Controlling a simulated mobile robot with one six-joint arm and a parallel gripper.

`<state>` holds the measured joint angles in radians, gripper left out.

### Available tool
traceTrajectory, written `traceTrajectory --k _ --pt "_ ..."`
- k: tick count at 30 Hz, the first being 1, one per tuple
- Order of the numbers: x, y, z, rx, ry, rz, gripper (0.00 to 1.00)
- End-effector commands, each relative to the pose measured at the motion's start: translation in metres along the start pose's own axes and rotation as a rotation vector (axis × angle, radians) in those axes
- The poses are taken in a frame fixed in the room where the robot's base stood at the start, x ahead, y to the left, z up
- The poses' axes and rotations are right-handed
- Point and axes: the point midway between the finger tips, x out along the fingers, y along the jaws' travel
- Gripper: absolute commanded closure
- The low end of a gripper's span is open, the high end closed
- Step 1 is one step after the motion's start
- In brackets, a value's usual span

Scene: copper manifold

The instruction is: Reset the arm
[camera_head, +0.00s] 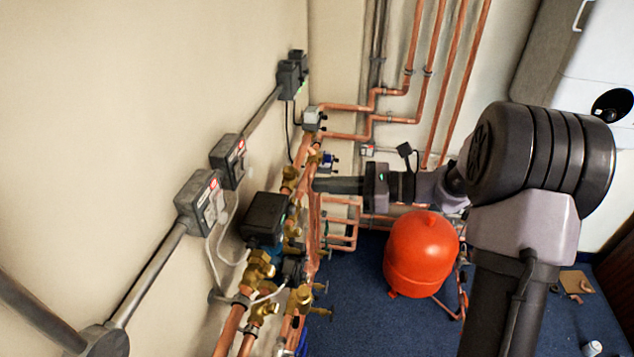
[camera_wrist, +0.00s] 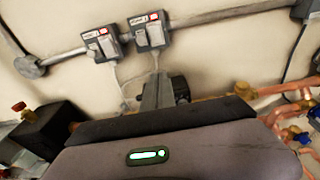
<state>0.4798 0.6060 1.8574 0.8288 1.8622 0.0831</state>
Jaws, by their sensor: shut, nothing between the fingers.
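My gripper (camera_head: 322,185) reaches left from my arm at the middle of the head view, with its tip close to the copper manifold (camera_head: 312,215). It is shut with nothing held. In the wrist view, my gripper (camera_wrist: 165,90) points toward the wall, below two grey switch boxes. The gripper body covers the lower part of that view. My arm is extended from the right side, bent at a large dark joint. Whether the tip touches any pipe cannot be told.
Grey switch boxes (camera_head: 199,200) and conduit run along the left wall. A black pump box (camera_head: 264,216) with brass valves (camera_head: 258,268) sits near the gripper. A red tank (camera_head: 421,252) stands behind on the blue floor (camera_head: 350,310). Vertical copper pipes (camera_head: 437,80) line the back wall.

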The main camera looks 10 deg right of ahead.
Motion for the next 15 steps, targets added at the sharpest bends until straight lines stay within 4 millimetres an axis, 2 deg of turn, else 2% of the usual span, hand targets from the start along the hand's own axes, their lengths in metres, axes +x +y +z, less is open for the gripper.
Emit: traceTrajectory --k 10,11,13,14,15 --pt "0.003 0.004 -0.002 -0.012 0.012 0.009 1.0" --pt "0.006 0.011 -0.004 -0.032 0.033 0.024 1.0" --pt "0.019 0.044 -0.016 -0.136 0.131 0.096 1.0" --pt "0.025 0.066 -0.025 -0.208 0.196 0.143 1.0" --pt "0.031 0.099 -0.042 -0.326 0.298 0.212 1.0"
